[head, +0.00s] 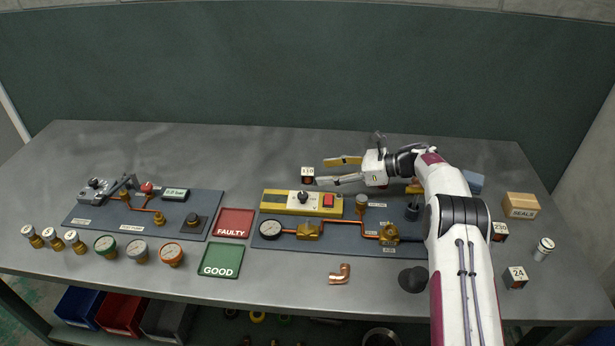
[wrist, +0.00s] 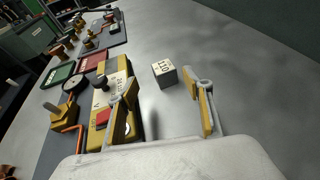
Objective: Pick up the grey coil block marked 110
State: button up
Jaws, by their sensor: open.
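The grey coil block marked 110 (head: 307,174) stands on the table behind the yellow control box, with its white label up. In the wrist view the block (wrist: 165,74) lies ahead of the fingertips, roughly between their lines, and nothing touches it. My gripper (head: 332,171) is open and empty, reaching left with its fingertips just right of the block. The wrist view shows both fingers (wrist: 162,94) spread wide, the left one beside the yellow box.
The yellow box (head: 282,203) with a red switch stands just in front of the block. Blocks marked 230 (head: 500,231) and 24 (head: 515,277) stand at the right. FAULTY (head: 235,223) and GOOD (head: 221,259) trays lie left of the box. The table behind the block is clear.

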aim_at(309, 171)
jog(key=shift+w+x, duration=0.15)
jog(key=shift+x, duration=0.55)
jog(key=shift+w+x, duration=0.15)
jog(key=shift+x, duration=1.55)
jog(key=shift+w, duration=0.1)
jog(key=shift+c, duration=0.4)
jog(key=c, duration=1.3)
